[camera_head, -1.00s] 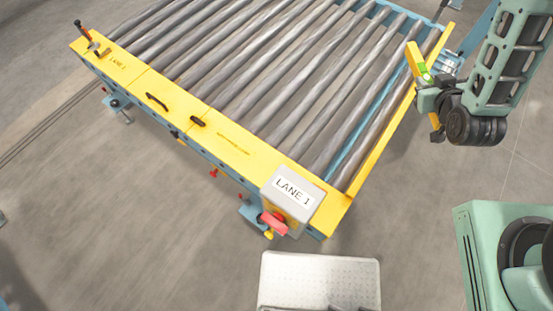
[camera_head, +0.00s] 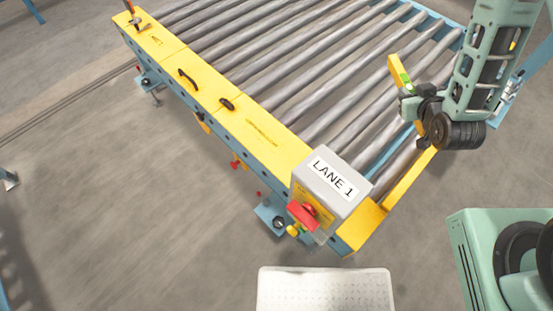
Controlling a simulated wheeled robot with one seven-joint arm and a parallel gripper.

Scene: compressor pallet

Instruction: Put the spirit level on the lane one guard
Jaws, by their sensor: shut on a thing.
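The spirit level (camera_head: 397,70) is a yellow bar with a green vial window. It is held in my gripper (camera_head: 411,98), tilted, above the right part of the roller conveyor. My gripper is shut on it near its middle; the fingertips are small and partly hidden by the bar. The lane one guard is the yellow flat cover (camera_head: 262,128) along the conveyor's near left side, with black handles and dark lettering. The level is apart from it, to its right across the rollers.
A grey box marked LANE 1 (camera_head: 333,183) with a red switch (camera_head: 304,214) stands at the guard's near end. A hammer-like tool (camera_head: 133,16) lies at the far end. Grey rollers (camera_head: 330,65) fill the conveyor. A white perforated tray (camera_head: 325,291) is at the bottom.

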